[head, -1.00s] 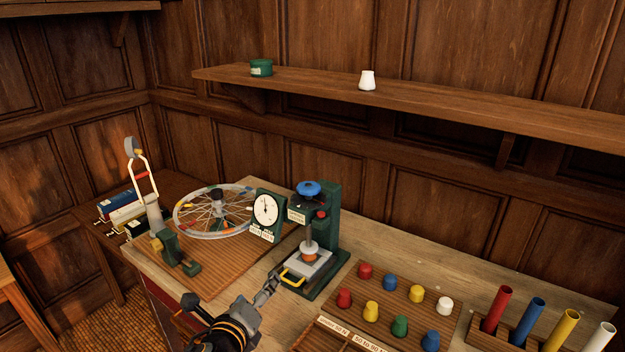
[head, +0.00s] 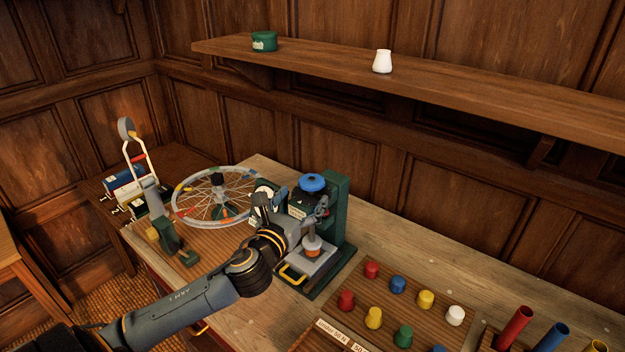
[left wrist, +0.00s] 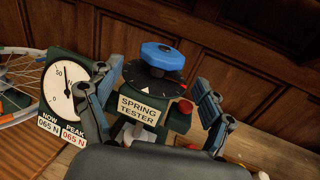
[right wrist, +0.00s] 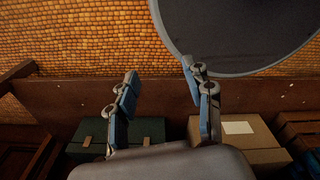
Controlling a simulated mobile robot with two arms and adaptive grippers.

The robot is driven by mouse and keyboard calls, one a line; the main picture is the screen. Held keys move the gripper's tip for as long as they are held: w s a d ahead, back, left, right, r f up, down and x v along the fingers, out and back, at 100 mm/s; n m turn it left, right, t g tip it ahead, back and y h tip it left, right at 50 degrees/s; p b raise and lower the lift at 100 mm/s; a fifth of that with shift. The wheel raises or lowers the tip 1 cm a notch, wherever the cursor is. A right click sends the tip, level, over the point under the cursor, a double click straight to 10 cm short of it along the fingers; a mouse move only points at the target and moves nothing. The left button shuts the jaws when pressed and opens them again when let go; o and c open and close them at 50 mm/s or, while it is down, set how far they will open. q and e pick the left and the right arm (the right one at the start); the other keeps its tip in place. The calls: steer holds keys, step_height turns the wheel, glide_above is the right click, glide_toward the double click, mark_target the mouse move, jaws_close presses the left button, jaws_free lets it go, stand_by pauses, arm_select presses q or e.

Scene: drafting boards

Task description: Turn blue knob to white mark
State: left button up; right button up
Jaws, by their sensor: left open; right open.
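The blue knob (head: 313,183) sits on top of the green spring tester (head: 338,215). In the left wrist view the blue knob (left wrist: 162,56) stands above a black dial (left wrist: 142,76) with a small white mark (left wrist: 157,84) on its near side. My left gripper (head: 290,208) is open in front of the tester, below the knob's height. In the left wrist view its fingers (left wrist: 150,98) stand apart, either side of the tester's label, not touching the knob. My right gripper (right wrist: 160,80) is open and empty, away from the bench.
A gauge (left wrist: 65,88) left of the dial shows 065 N for both now and peak. A spoked wheel (head: 215,198) lies left of the tester. A board of coloured caps (head: 385,290) is at the right. Boxes (right wrist: 238,145) show below my right gripper.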

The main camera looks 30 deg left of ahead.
mark_target(312, 184)
arm_select(q)
steer(key=w, duration=0.2)
steer(key=w+p, duration=0.1)
steer(key=w, duration=0.1)
steer(key=shift+a+r, duration=0.2)
steer(key=shift+a, duration=0.2)
steer(key=shift+w+a+f, duration=0.1)
steer(key=shift+w, duration=0.7)
steer(key=c, duration=1.2)
steer(key=shift+o, duration=0.2)
arm_select(e)
steer(key=shift+w+r, duration=0.95)
steer(key=shift+w, duration=0.1)
arm_select(q)
steer(key=shift+n+y+p, duration=0.3)
steer(key=shift+y, duration=0.2)
arm_select(e)
steer(key=shift+r, duration=0.15)
